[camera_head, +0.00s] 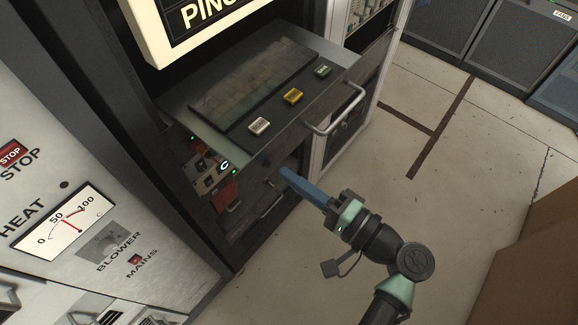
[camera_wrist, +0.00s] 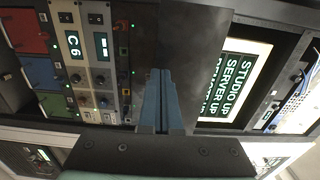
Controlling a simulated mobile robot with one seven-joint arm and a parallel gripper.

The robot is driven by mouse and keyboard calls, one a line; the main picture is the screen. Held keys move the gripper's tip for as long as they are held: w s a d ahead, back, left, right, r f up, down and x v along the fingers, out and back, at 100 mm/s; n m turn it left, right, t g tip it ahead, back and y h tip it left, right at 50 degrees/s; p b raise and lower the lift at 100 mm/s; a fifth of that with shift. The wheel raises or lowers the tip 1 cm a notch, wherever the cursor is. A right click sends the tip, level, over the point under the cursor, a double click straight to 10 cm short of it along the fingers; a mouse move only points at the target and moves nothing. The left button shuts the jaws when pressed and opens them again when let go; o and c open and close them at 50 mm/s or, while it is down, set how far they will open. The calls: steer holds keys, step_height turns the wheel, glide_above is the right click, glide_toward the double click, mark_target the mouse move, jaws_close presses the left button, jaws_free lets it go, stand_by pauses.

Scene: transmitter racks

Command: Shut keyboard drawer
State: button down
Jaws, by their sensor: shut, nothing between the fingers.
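The keyboard drawer (camera_head: 231,124) is pulled out of the rack in the head view. It bears a dark keyboard (camera_head: 253,78) and white, yellow and green buttons. Its front has a silver bar handle (camera_head: 335,111). My gripper (camera_head: 284,173) is shut and empty, with its blue fingers pointing at the rack from in front of and below the drawer's front edge. In the wrist view the shut blue fingers (camera_wrist: 160,75) lie in front of a dark panel, which looks like part of the drawer. I cannot tell whether they touch it.
A lit sign (camera_head: 205,18) hangs above the drawer. Rack modules (camera_head: 208,178) sit below it. A cabinet with a gauge (camera_head: 62,222) stands at left, and a brown box (camera_head: 535,260) at right. The floor (camera_head: 450,170) between is clear.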

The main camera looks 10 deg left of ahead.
mark_target(215, 121)
steer(key=shift+w+a, duration=0.4)
steer(key=shift+a, duration=0.15)
steer(key=b+x, duration=0.5)
steer(key=x, duration=1.4)
steer(key=shift+b, duration=0.4)
steer(key=shift+d+f, duration=0.1)
